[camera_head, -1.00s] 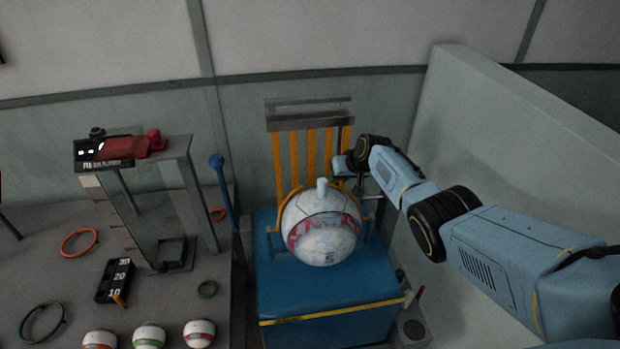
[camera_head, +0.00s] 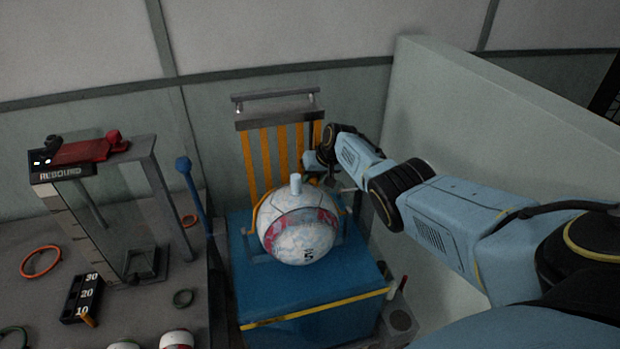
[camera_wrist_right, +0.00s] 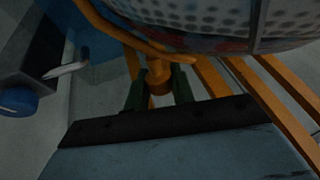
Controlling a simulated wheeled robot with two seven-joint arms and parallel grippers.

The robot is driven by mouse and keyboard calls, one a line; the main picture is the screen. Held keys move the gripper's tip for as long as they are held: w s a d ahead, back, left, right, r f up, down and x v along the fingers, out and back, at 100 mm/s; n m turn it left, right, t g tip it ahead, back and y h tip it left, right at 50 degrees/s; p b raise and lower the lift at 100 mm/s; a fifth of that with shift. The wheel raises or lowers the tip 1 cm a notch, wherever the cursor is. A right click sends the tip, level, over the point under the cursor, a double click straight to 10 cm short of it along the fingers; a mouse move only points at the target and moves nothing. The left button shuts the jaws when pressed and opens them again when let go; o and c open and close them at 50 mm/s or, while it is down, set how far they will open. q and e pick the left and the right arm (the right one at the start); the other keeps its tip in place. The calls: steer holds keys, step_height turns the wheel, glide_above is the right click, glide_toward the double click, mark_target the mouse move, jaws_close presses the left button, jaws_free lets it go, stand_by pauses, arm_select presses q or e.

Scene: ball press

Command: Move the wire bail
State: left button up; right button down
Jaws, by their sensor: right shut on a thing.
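The wire bail (camera_head: 256,217) is an orange curved hoop close around a large white patterned ball (camera_head: 298,240) on a blue box-shaped stand (camera_head: 300,295). Only the bail's left part shows clearly in the head view. My right gripper (camera_head: 335,185) is behind the ball's upper right side and partly hidden. In the right wrist view, the bail (camera_wrist_right: 120,30) curves past the ball's underside. There the dark fingers of my right gripper (camera_wrist_right: 159,88) are shut on an orange knob of the bail. My left gripper is not in view.
Upright orange slats (camera_head: 270,155) with a grey top bar (camera_head: 275,115) stand behind the ball. A pale wall panel (camera_head: 440,120) stands close to my right arm.

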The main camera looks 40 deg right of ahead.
steer(key=shift+w+r, duration=0.1)
steer(key=shift+w, duration=0.05)
steer(key=c, duration=1.5)
jaws_free()
steer(key=shift+c, duration=0.2)
steer(key=shift+o, duration=0.2)
steer(key=shift+d, duration=0.1)
steer(key=shift+s+r+p, duration=0.25)
steer(key=shift+r+p, duration=0.2)
steer(key=shift+p, duration=0.15)
steer(key=p+v, duration=0.3)
steer(key=v, duration=0.9)
steer(key=shift+p, duration=0.3)
